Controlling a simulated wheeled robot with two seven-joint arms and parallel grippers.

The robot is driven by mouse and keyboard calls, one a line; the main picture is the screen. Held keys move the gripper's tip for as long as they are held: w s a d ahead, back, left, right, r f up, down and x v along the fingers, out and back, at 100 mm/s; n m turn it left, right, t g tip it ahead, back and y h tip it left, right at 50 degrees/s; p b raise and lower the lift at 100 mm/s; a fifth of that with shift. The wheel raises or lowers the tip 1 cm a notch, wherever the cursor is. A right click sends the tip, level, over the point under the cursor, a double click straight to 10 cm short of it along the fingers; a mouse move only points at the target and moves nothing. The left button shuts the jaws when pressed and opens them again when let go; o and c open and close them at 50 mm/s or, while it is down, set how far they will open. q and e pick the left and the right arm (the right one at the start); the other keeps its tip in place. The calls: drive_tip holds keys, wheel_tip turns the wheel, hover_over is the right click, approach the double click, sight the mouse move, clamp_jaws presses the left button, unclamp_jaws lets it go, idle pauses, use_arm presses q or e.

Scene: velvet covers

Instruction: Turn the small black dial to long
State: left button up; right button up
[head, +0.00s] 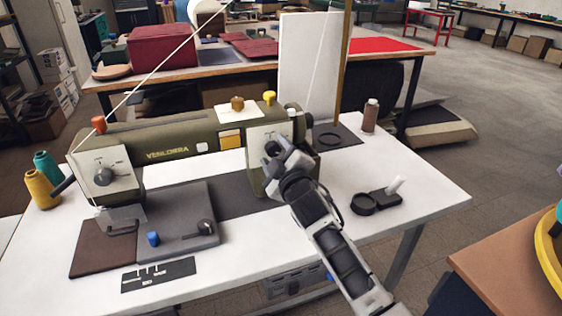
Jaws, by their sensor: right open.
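The olive-green sewing machine (170,146) stands on the white table. Its right end has a white panel (257,136) with dark markings. The small black dial seems to be on this panel, but my right gripper covers that spot and I cannot make the dial or its setting out. My right gripper (274,151) is open, with its fingertips right in front of the panel; whether they touch or surround the dial I cannot tell. My left gripper is not in view.
Yellow and teal spools (41,189) are at the left.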

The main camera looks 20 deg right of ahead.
drive_tip(key=s, duration=1.6)
drive_tip(key=shift+d+b, duration=0.3)
drive_tip(key=shift+b, duration=0.1)
drive_tip(key=shift+w, duration=0.1)
drive_tip(key=s+a+f+m+g+y, duration=0.2)
drive_tip(key=s+a+f+m+g, duration=0.2)
drive_tip(key=s+f, duration=1.3)
wheel_tip(320, 180, down, 4)
drive_tip(key=m+g, duration=0.3)
drive_tip(key=m, duration=0.1)
drive_tip(key=shift+s+a+f+g+y, duration=0.15)
drive_tip(key=shift+s+a+g+y, duration=0.05)
drive_tip(key=shift+s+g+y, duration=0.1)
